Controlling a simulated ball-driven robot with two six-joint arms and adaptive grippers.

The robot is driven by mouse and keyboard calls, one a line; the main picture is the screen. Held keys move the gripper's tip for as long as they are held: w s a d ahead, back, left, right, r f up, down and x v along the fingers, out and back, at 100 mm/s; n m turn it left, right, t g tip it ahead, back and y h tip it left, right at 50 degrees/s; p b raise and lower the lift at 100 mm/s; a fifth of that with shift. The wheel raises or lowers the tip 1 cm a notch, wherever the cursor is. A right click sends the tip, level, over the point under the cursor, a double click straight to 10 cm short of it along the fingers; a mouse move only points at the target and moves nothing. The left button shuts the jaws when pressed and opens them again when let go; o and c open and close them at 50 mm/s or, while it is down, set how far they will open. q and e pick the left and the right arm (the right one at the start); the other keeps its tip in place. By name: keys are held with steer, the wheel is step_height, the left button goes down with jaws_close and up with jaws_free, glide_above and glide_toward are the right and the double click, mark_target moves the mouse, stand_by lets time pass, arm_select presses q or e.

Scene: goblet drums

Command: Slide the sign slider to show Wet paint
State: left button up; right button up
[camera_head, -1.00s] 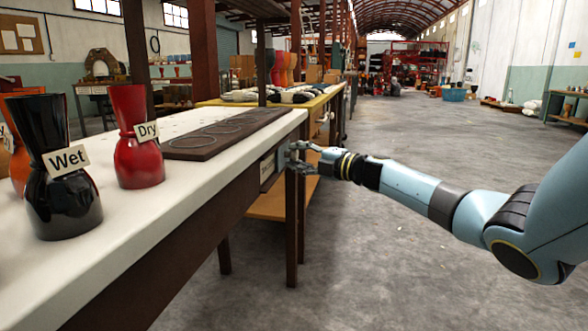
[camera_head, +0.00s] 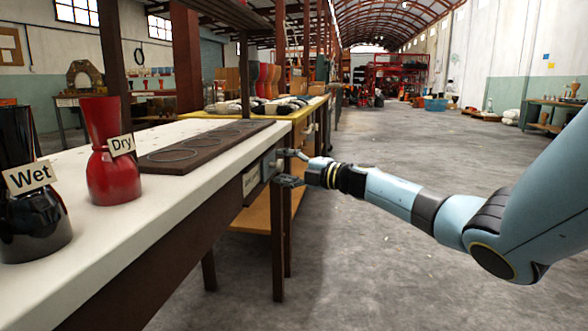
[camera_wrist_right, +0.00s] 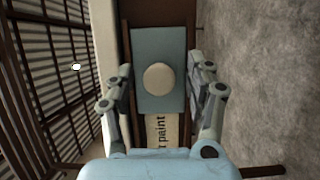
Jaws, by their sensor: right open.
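The sign (camera_head: 251,180) is on the front side of the white-topped table, below its edge. Its blue slider plate (camera_wrist_right: 160,50) has a round cream knob (camera_wrist_right: 160,78) in the right wrist view. My right gripper (camera_head: 281,167) is open at the slider end of the sign. In the right wrist view its fingers (camera_wrist_right: 168,84) stand on either side of the plate and knob. Contact cannot be told. My left gripper is not in view.
A black goblet drum (camera_head: 36,225) labelled Wet and a red one (camera_head: 113,178) labelled Dry stand on the white tabletop (camera_head: 180,200). A dark board with round recesses (camera_head: 200,146) lies behind them. Open floor (camera_head: 400,260) is at the right.

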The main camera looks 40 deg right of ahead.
steer(key=v, duration=1.1)
steer(key=shift+s, duration=0.35)
steer(key=shift+d, duration=0.1)
